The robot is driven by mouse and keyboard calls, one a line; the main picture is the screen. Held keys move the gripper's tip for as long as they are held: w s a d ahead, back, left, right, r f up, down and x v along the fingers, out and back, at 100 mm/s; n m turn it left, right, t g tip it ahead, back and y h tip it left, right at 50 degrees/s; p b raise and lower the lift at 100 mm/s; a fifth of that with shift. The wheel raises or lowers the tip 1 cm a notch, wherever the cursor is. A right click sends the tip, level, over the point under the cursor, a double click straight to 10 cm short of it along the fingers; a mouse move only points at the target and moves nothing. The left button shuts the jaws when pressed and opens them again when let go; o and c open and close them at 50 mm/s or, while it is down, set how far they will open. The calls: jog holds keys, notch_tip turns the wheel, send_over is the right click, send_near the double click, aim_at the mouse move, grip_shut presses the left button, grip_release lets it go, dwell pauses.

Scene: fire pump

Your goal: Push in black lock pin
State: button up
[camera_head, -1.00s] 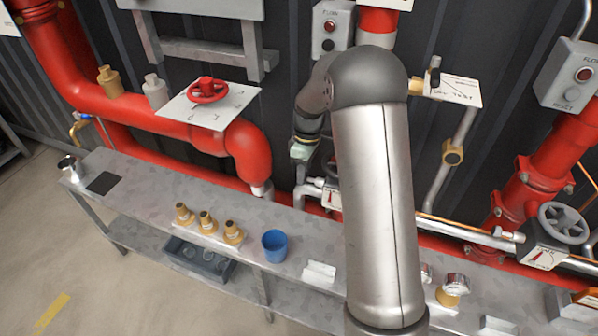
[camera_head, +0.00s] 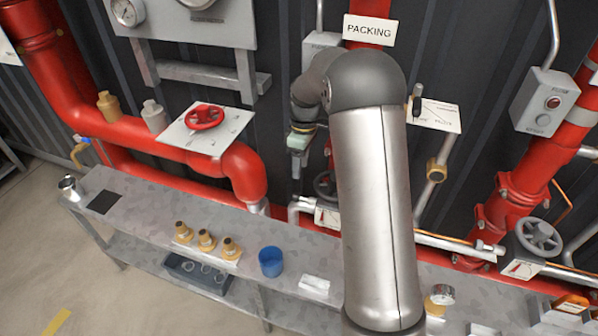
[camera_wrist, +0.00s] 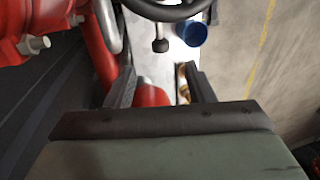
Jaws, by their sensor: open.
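A small black upright piece (camera_head: 416,103) stands at the left edge of a white label plate, right of my arm in the head view. I cannot tell whether it is the lock pin. My gripper (camera_head: 297,170) points down in front of the dark wall, left of my arm and well apart from that piece. In the wrist view my gripper (camera_wrist: 160,90) is open, its two dark fingers apart with nothing held between them. A dark handwheel (camera_wrist: 165,8) and a round-ended metal rod (camera_wrist: 160,45) show beyond the fingers. No lock pin can be made out there.
A grey bench (camera_head: 130,210) runs below, with brass fittings (camera_head: 206,241) and a blue cup (camera_head: 271,262). Red pipes (camera_head: 120,128) and a red handwheel (camera_head: 204,117) are at left. A grey handwheel (camera_head: 538,238) and a grey switch box (camera_head: 545,101) are at right.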

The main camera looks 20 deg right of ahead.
notch_tip(320, 180, up, 7)
jog(key=w+p, duration=0.1)
jog(key=p, duration=0.2)
jog(key=shift+d+p, duration=0.4)
jog(key=shift+d, duration=0.05)
jog(key=shift+r, duration=0.1)
jog(key=s+a+r+m+t+h+b, duration=0.1)
jog(key=s+a+r+m, duration=0.2)
jog(key=s, duration=0.5)
jog(key=s+a+r+m+t, duration=0.1)
jog(key=s+r+m, duration=0.2)
jog(key=s+r, duration=0.35)
jog(key=s+f+m, duration=0.2)
jog(key=s, duration=0.7)
jog(key=s+a+f+m+b, duration=0.1)
jog(key=s+f+m, duration=0.1)
jog(key=s, duration=0.7)
jog(key=shift+f+m+t, duration=0.25)
jog(key=shift+m+t, duration=0.15)
jog(key=shift+m, duration=0.1)
jog(key=shift+a, duration=0.1)
